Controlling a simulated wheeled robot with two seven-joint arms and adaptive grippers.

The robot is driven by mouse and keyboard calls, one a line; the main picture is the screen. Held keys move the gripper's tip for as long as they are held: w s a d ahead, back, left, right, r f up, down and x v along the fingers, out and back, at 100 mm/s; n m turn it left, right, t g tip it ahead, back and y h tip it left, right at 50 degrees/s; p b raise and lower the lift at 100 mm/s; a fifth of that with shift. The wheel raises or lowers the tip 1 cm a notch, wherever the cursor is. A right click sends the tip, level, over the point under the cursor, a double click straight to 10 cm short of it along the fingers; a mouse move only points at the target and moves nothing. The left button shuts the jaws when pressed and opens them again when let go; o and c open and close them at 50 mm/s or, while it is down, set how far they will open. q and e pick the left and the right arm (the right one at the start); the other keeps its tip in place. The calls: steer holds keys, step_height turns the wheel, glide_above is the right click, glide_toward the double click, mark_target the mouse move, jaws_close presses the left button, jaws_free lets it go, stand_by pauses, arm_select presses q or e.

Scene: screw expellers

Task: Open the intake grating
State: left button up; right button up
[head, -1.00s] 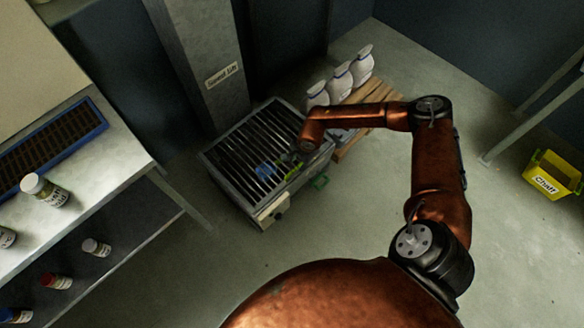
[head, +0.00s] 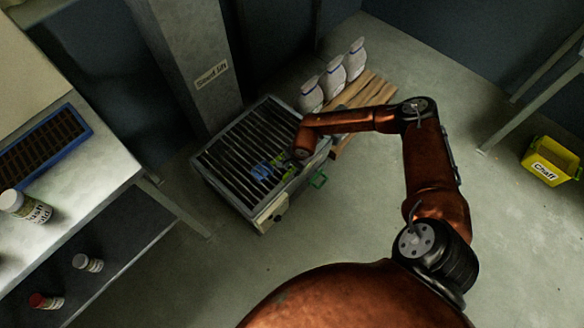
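The intake grating (head: 238,151), a panel of dark parallel bars, lies flat in the top of a grey metal box at the foot of the seed lift column. A green handle (head: 318,180) sticks out at the box's right side. My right arm reaches in from the lower right, and my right gripper (head: 273,170) is over the right part of the grating, with blue and yellow-green finger parts. It is small and partly hidden by my wrist, so I cannot tell whether it is open or touching the bars. My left gripper is not in view.
The grey column (head: 192,60) rises behind the box. White sacks (head: 333,76) stand on a wooden pallet (head: 368,90) behind my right forearm. A workbench (head: 85,165) with jars and a blue tray is at left. A yellow Chaff bin (head: 549,162) stands at right. Floor in front is clear.

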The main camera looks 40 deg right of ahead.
steer(key=shift+c, duration=0.4)
jaws_close()
